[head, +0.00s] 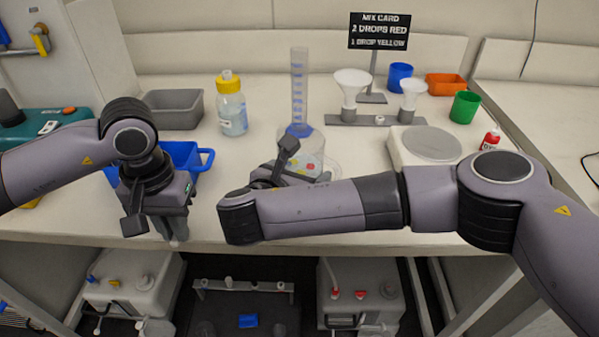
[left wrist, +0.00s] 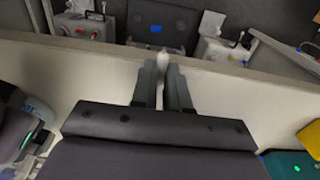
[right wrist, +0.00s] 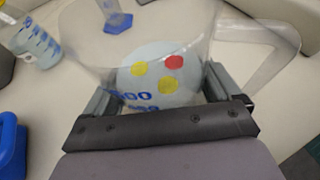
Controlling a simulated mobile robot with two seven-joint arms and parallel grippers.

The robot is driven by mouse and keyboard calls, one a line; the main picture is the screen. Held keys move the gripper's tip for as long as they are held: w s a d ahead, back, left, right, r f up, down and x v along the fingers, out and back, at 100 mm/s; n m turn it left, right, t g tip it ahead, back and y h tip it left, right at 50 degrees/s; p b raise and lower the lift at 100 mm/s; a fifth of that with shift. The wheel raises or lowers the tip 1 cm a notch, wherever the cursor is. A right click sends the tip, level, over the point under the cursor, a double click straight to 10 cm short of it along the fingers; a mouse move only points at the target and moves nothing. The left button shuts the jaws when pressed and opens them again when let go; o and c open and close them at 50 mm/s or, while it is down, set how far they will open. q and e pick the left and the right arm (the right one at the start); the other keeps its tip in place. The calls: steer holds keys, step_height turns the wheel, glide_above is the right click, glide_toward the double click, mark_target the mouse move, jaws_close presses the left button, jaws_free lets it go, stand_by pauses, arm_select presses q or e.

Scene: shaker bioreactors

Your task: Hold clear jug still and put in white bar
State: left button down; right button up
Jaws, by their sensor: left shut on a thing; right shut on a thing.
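The clear jug (head: 307,146) stands on the bench, right of centre in the head view, partly behind my right arm. My right gripper (right wrist: 158,85) is shut on the jug (right wrist: 150,48), one finger on each side of its wall. Blue markings, pale contents and red and yellow spots show through the wall. The white bar (left wrist: 162,60) is small and pale. My left gripper (left wrist: 163,75) is shut on it, pointing down near the bench's front edge, left of and apart from the jug. Its fingers hide part of the bar.
A blue tray (head: 207,157) is behind my left gripper. A measuring cylinder (head: 299,85) stands behind the jug, and a yellow-capped bottle (head: 231,108) to its left. A funnel rack (head: 378,120) and a scale (head: 398,148) are to the right. Bench between the grippers is mostly clear.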

arm_select(q)
steer(key=w+d+r, duration=0.1)
steer(key=w, duration=0.1)
steer(key=w+d+r, duration=0.3)
steer(key=w, duration=0.1)
steer(key=shift+w+d+r, duration=0.15)
steer(key=shift+w+d, duration=0.15)
steer(key=shift+d, duration=0.1)
steer(key=w+d+r, duration=0.3)
steer(key=d+r, duration=0.4)
steer(key=w+d+r, duration=0.3)
steer(key=d+r, duration=0.4)
step_height(320, 180, down, 6)
steer(key=shift+s, duration=0.15)
steer(key=shift+f, duration=0.1)
steer(key=c, duration=1.1)
jaws_free()
steer(key=shift+o, duration=0.2)
